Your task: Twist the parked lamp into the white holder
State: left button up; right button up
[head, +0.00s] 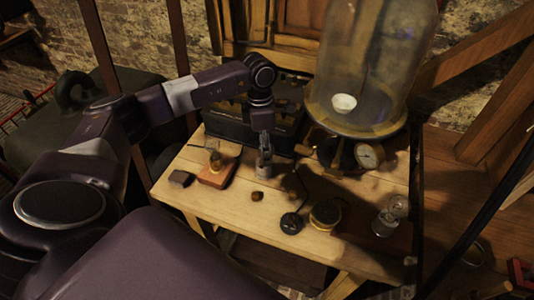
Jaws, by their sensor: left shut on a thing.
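My left gripper (264,149) points down over the back middle of the wooden table. It is shut on a small greyish thing (264,168), mostly hidden by the fingers and too small to identify. To its left, a small glass bulb-like piece (213,156) stands upright on a reddish-brown wooden block (220,174); it looks like a lamp. I cannot make out the white holder for certain. A small white cup-shaped thing (344,103) shows inside the glass bell jar (370,60). My right gripper is not in view.
The table (240,205) also bears a dark block (181,178), a small brown cube (257,196), a black round piece with a cable (291,222), a brass round piece (325,214), a gauge (369,155) and a glass jar (388,217). A dark crate (228,128) stands behind.

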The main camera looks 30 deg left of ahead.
pick_arm(q)
jog(key=shift+a+f+m+g+h+b, duration=0.1)
jog(key=shift+a+m+g+h+b, duration=0.15)
jog(key=shift+m+b, duration=0.55)
jog(key=shift+a+f+m+g+h+b, duration=0.15)
jog(key=shift+a+m+h+b, duration=0.15)
jog(key=shift+m+b, duration=0.45)
jog(key=shift+r+m+h, duration=0.2)
jog(key=shift+m+h, duration=0.05)
jog(key=shift+m, duration=0.2)
jog(key=shift+s, duration=0.1)
jog(key=shift+w+m+g+y+b, duration=0.4)
jog(key=shift+m+g+b, duration=0.2)
jog(key=shift+m, duration=0.2)
jog(key=shift+s, duration=0.1)
jog(key=o, duration=1.3)
jog(key=shift+o, duration=0.2)
